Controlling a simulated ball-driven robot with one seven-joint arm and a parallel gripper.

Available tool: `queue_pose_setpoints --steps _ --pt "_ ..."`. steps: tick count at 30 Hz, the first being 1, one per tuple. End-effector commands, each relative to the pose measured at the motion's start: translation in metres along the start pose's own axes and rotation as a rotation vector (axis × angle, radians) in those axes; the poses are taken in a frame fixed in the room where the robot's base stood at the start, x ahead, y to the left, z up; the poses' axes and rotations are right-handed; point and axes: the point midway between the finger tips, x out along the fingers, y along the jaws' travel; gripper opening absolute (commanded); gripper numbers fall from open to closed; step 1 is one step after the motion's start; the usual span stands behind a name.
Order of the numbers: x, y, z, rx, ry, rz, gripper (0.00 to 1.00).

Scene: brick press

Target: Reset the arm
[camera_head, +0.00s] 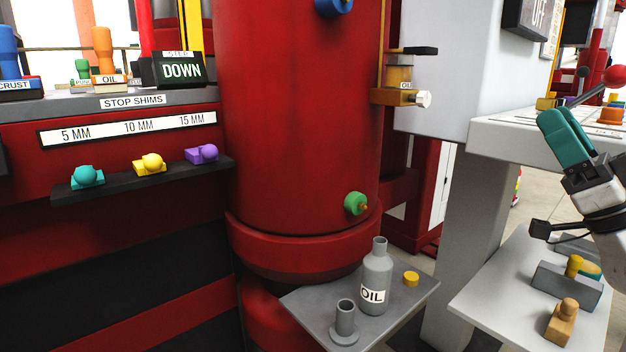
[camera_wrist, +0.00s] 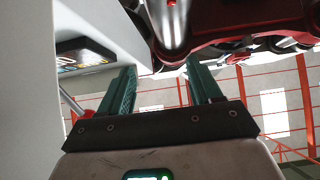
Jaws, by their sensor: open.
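My gripper (camera_head: 567,137) is at the right of the head view, raised in front of the white ledge and pointing up and to the left. In the wrist view its two teal fingers (camera_wrist: 156,88) stand apart with nothing between them. No object touches the fingers in that view. Beyond them are a red machine part with a metal cylinder (camera_wrist: 168,22) and a red-framed wall.
A grey oil bottle (camera_head: 376,282) and a yellow cap (camera_head: 411,279) stand on a grey shelf. A white table (camera_head: 481,305) holds wooden and grey pieces below my gripper. A red-knobbed lever (camera_head: 613,77) is close by. A dark display box (camera_wrist: 85,56) is left of the fingers.

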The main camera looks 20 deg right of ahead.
Motion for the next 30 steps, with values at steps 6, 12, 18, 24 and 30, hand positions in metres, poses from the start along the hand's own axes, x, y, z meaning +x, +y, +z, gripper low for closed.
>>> queue_pose_setpoints --steps 6,12,18,24,30 --pt "-0.009 -0.004 0.037 0.023 -0.095 0.014 0.64" --pt "-0.026 -0.013 0.087 0.056 -0.234 0.032 0.64" --pt "-0.059 -0.031 0.159 0.108 -0.447 0.060 0.64" --pt "-0.134 -0.071 0.257 0.189 -0.805 0.106 0.64" --pt "-0.240 -0.126 0.329 0.258 -1.214 0.165 0.64"
